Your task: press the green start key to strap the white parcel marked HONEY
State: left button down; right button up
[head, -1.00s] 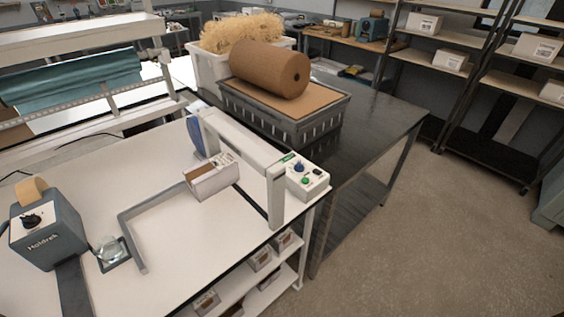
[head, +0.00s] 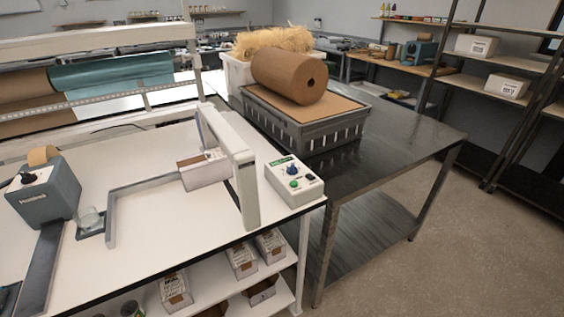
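A white control box (head: 294,180) sits at the right end of the white bench, beside the strapping arch. The green start key (head: 294,184) is on its top face, below a blue knob (head: 291,170). The white arch (head: 247,180) stands upright on the bench. A white parcel (head: 204,171) with a brown side lies at the arch, partly hidden behind its frame; its marking is too small to read. Neither of my grippers is in view.
A grey tape dispenser (head: 44,192) stands at the left, with a grey rail (head: 135,188) beside it. A dark table (head: 400,130) to the right carries a grey crate (head: 310,138) and a brown paper roll (head: 289,75). Boxes sit on the shelf below the bench. The floor at right is clear.

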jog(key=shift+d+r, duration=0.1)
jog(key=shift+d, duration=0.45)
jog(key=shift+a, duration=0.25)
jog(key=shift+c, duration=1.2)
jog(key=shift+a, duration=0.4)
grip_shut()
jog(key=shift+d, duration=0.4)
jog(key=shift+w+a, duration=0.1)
